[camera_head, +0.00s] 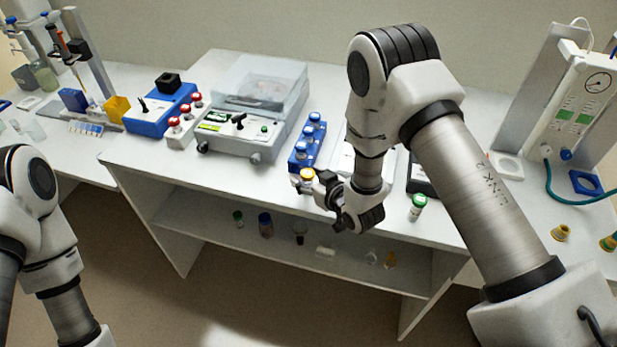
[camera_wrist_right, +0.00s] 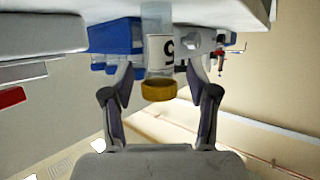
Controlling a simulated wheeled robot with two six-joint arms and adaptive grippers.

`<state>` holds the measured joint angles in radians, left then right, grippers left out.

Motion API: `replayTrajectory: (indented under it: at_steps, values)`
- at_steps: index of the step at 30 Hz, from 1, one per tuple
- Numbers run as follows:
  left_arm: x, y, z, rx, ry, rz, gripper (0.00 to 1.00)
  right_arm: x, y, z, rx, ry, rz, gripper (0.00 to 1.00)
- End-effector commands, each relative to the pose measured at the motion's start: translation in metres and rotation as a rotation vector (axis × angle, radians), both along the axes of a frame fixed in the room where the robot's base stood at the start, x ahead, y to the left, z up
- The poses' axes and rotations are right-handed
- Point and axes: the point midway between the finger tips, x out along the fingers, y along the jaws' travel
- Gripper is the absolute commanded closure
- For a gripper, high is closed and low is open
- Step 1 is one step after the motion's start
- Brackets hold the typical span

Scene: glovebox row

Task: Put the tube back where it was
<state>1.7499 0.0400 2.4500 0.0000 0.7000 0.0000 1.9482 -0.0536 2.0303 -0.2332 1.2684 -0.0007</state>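A clear tube with a yellow cap (camera_head: 307,173) is in front of the near end of the blue rack (camera_head: 306,150). In the right wrist view, which is upside down, the tube (camera_wrist_right: 157,50) looks upright with a numbered label, and its orange-yellow cap (camera_wrist_right: 158,90) points toward the lower edge. My right gripper (camera_head: 318,185) is at the tube, with one finger on each side (camera_wrist_right: 160,72). The fingers look spread, with gaps beside the tube; contact is not visible. The rack also shows behind it (camera_wrist_right: 115,38). My left gripper is outside the view.
The rack holds several blue-capped tubes. A centrifuge-like device (camera_head: 245,130) with a clear lid stands left of it. A green-capped vial (camera_head: 417,206) stands right of my gripper near the bench's front edge. Bottles sit on the shelf (camera_head: 210,220) below.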

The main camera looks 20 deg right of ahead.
Motion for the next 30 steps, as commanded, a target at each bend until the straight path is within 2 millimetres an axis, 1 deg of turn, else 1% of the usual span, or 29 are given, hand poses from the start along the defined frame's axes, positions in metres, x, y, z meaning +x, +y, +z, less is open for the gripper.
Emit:
replayTrajectory:
  at_steps: [4, 7, 8, 11, 18, 21, 25, 30]
  values:
    - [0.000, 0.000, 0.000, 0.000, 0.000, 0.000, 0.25, 0.000, 0.000, 0.000, 0.000, 0.000, 0.000, 0.41]
    - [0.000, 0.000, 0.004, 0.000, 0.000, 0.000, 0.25, 0.000, 0.000, 0.005, 0.000, 0.000, 0.000, 0.41]
    - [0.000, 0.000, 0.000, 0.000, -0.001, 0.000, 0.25, -0.003, -0.001, 0.003, 0.000, 0.001, 0.000, 0.41]
    - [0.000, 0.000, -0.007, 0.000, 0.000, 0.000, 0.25, -0.018, -0.006, 0.007, 0.000, 0.001, -0.001, 0.41]
    - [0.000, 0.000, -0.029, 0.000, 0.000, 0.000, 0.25, -0.073, -0.022, 0.029, 0.003, 0.002, -0.004, 0.41]
    - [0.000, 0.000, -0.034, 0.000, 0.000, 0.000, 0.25, -0.092, -0.027, 0.038, 0.003, 0.002, -0.003, 0.41]
    - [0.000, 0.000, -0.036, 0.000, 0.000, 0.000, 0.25, -0.105, -0.030, 0.046, 0.001, 0.000, 0.000, 0.41]
    - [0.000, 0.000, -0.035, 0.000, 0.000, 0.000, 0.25, -0.108, -0.031, 0.047, 0.000, 0.004, 0.000, 0.41]
